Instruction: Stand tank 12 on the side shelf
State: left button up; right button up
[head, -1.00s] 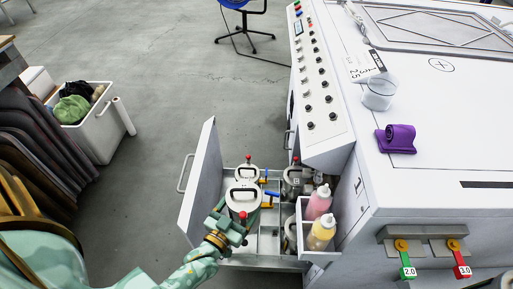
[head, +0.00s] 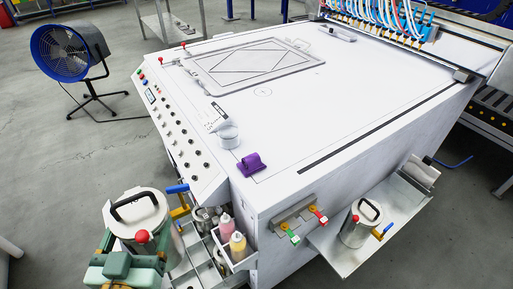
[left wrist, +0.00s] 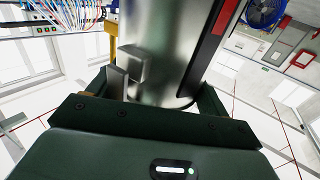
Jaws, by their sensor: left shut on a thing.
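My left gripper (head: 130,268) is shut on a silver tank (head: 137,212) with a black handle, a red knob and a blue-handled yellow valve. It holds the tank upright, up near the camera, left of the machine's front corner. In the left wrist view the tank's metal side (left wrist: 170,60) stands between the jaws. I cannot read a number on it. The side shelf (head: 345,257), a metal tray on the machine's right, bears another similar tank (head: 362,222). Bare shelf shows in front of and behind that tank. My right gripper is not in view.
The open drawer (head: 190,270) lies behind and below the held tank. A pink bottle (head: 226,226) and a yellow bottle (head: 238,246) stand in its side bin. Green and red valve handles stick out above the shelf. A purple cloth (head: 251,164) and clear cup (head: 229,136) sit on the machine top.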

aim_at(390, 205)
jog(key=l, duration=1.2)
jog(key=i+l, duration=0.1)
jog(key=l, duration=1.15)
jog(key=l+z, duration=0.1)
jog(key=l, duration=1.1)
jog(key=i, duration=0.05)
